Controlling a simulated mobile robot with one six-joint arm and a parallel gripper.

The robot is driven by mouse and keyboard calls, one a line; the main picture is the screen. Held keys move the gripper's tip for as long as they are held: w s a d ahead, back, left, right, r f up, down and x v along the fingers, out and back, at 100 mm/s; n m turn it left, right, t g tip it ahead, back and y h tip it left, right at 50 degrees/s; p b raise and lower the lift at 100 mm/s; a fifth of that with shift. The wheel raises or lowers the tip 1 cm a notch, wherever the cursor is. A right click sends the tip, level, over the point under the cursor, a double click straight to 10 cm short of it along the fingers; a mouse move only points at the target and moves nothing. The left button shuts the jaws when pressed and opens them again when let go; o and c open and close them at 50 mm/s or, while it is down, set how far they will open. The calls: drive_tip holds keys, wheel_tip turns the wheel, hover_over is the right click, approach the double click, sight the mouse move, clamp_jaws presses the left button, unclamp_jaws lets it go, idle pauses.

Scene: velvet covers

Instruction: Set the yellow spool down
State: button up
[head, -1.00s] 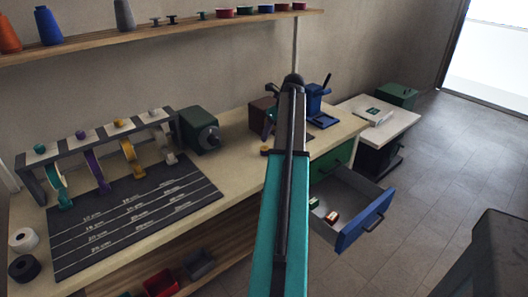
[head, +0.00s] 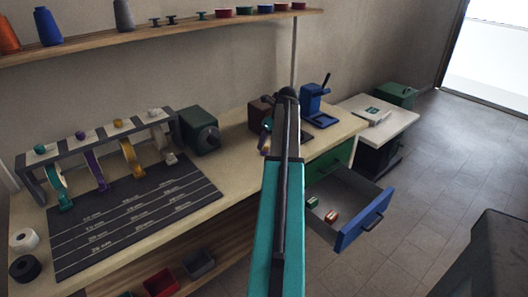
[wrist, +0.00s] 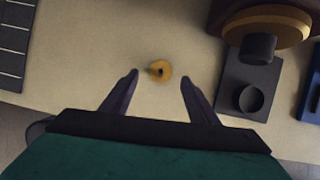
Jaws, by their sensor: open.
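The yellow spool (wrist: 160,71) lies on the pale bench top (wrist: 90,60) in the wrist view, its round end with a dark centre hole facing the camera. My gripper (wrist: 159,78) is open, with one dark fingertip on each side of the spool and a clear gap on both sides. I cannot tell how far above the bench the fingertips are.
A dark ruled mat (head: 140,215) and a tape rack (head: 95,143) are at left. A dark green machine (head: 198,130) stands behind. In the wrist view a dark stand (wrist: 252,85) is to the right. An open blue-fronted drawer (head: 365,218) juts out below, holding small items.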

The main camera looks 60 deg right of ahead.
sight(265, 149)
drive_tip(key=shift+p+x, duration=0.4)
drive_tip(key=shift+x, duration=1.9)
drive_tip(key=c, duration=1.2)
drive_tip(key=shift+r, duration=0.1)
drive_tip(key=shift+r+b, duration=0.45)
drive_tip(key=shift+r, duration=1.3)
drive_tip(key=s+a+b, duration=0.1)
drive_tip(key=s+a, duration=0.1)
drive_tip(key=s, duration=0.5)
drive_tip(key=s+a+r, duration=0.1)
drive_tip(key=s+a, duration=0.2)
drive_tip(key=s, duration=0.5)
drive_tip(key=shift+r+b, duration=0.2)
drive_tip(key=shift+b, duration=0.2)
